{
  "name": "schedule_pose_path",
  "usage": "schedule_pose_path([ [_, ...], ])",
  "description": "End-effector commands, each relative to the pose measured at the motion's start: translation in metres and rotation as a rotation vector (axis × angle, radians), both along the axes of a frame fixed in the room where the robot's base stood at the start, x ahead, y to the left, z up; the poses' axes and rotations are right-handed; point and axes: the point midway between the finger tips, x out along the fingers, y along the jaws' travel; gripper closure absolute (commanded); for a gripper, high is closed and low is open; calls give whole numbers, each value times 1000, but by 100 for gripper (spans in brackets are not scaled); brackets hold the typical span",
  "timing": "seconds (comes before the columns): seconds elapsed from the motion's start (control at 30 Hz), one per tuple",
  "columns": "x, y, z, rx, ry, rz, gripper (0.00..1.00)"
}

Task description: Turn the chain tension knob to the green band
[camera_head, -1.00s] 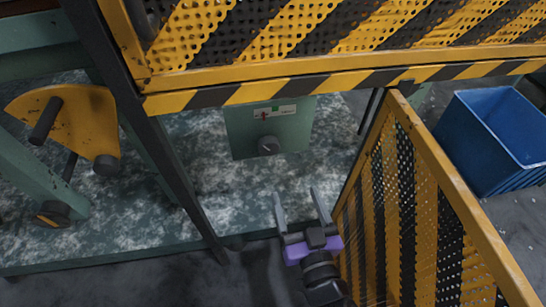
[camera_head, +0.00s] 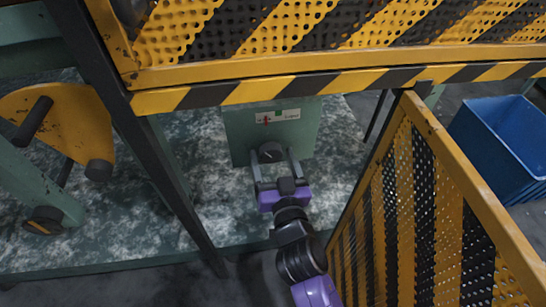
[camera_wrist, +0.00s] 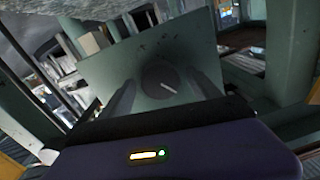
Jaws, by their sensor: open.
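The chain tension knob (camera_head: 268,152) is a dark round dial on the front of a green box (camera_head: 308,125). A small label (camera_head: 277,117) with a red mark sits above it in the head view. My gripper (camera_head: 273,166) is open, with its fingers reaching up to either side of the knob; I cannot tell whether they touch it. In the wrist view the knob (camera_wrist: 161,79) lies between the two fingers (camera_wrist: 163,95), and its white pointer line slants down to the right. The markings above the knob are too faint to read there.
A yellow-black striped guard bar (camera_head: 320,82) with mesh runs above the box. A hinged mesh panel (camera_head: 425,200) stands close to the right of my arm. A dark post (camera_head: 150,165) is on the left. A blue bin (camera_head: 505,145) stands at the far right.

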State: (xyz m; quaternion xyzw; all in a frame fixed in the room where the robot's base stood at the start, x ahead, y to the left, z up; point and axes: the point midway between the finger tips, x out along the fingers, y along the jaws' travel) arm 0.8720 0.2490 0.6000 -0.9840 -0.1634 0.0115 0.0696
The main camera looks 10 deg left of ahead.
Motion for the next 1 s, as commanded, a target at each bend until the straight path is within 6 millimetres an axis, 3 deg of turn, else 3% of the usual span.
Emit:
schedule_pose_path([
  [0.23,1,0,0,0,0,0,28],
  [0.57,1,0,0,0,0,0,90],
  [1.0,1,1,1,-103,-29,1,90],
])
